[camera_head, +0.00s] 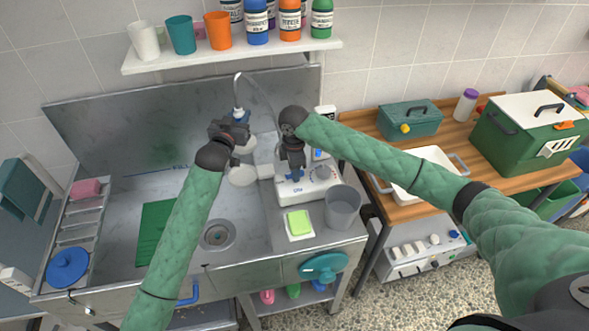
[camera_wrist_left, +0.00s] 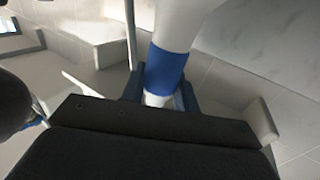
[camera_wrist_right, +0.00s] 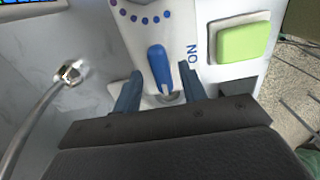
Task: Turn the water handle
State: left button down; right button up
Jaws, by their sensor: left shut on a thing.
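A blue handle (camera_wrist_right: 157,60) points up from a white panel, beside "ON" lettering and an arc of blue dots in the right wrist view. The panel belongs to a white unit (camera_head: 296,195) at the sink's right. My right gripper (camera_head: 294,176) reaches down over this unit. Its fingers stand apart on either side of the handle's lower end, with gaps visible. My left gripper (camera_head: 240,120) is at the back of the sink, shut on a white tap piece (camera_wrist_left: 180,25) with a blue band (camera_wrist_left: 167,68).
The steel sink (camera_head: 110,210) has a green mat (camera_head: 156,230) and drain (camera_head: 217,235). Bottles and cups line the shelf (camera_head: 230,53) above. A wooden table (camera_head: 400,212) with boxes stands right.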

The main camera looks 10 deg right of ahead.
notch_tip(320, 180, up, 12)
dwell(0.7)
notch_tip(320, 180, up, 12)
dwell(0.8)
jog(key=shift+w+f, duration=0.1)
pick_arm(q)
jog(key=shift+s+a+f, duration=0.2)
jog(key=shift+a+f, duration=0.2)
jog(key=shift+a, duration=0.2)
jog(key=shift+s+a+f, duration=0.2)
jog(key=shift+a+f, duration=0.2)
jog(key=shift+a, duration=0.15)
pick_arm(e)
jog(key=shift+f, duration=0.1)
pick_arm(q)
jog(key=shift+f+b, duration=1.1)
jog(key=shift+f, duration=0.9)
pick_arm(e)
jog(key=shift+f, duration=1)
pick_arm(q)
jog(key=shift+f, duration=0.1)
